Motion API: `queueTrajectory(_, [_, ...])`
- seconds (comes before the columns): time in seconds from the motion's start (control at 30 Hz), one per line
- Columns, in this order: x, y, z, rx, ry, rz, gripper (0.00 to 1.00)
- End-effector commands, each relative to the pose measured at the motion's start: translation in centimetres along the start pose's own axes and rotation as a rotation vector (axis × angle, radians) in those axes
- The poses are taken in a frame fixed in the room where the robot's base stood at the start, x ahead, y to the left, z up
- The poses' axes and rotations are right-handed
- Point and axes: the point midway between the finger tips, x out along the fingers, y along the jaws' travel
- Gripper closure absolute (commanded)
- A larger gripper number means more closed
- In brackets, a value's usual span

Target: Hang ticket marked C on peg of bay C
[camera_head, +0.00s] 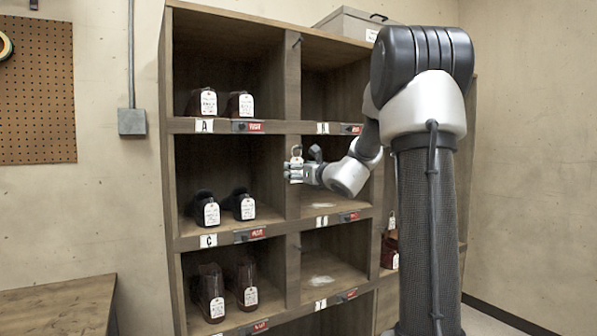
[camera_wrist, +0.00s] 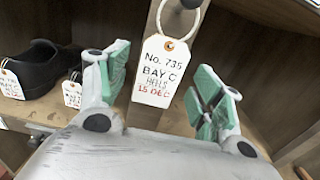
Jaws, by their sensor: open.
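A white ticket (camera_wrist: 163,75) reads "No. 735 BAY C HEELS 15 DEC" in the wrist view. Its pale ring (camera_wrist: 185,22) loops up around a peg end (camera_wrist: 190,3) on the wooden upright, so it appears to hang there. My gripper (camera_wrist: 160,90) is open, with green finger pads on either side of the ticket's lower part. In the head view the ticket (camera_head: 296,163) shows small at the upright beside the C bay, by my gripper (camera_head: 298,172). The C label (camera_head: 208,241) is on the shelf edge below the middle left bay. Ring contact is partly cut off.
Black shoes (camera_head: 208,208) with white tags stand in the bay above the C label. Another peg (camera_head: 297,40) is on the upright near the top. The middle right bay is partly hidden by my arm. A grey box (camera_head: 345,22) sits on top.

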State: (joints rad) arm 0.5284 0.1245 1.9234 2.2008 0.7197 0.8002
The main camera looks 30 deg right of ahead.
Motion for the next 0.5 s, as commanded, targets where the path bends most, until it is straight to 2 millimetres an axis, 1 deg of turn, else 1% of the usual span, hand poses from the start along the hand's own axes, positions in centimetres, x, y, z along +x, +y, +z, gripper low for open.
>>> queueTrajectory(0.3, [-7.0,-0.1,0.1,-0.001,-0.002,-0.003,0.33])
queueTrajectory(0.4, [-8.8,-0.1,0.1,0.000,-0.001,-0.003,0.33])
queueTrajectory(0.5, [-10.0,-0.1,0.0,0.000,-0.002,-0.002,0.33])
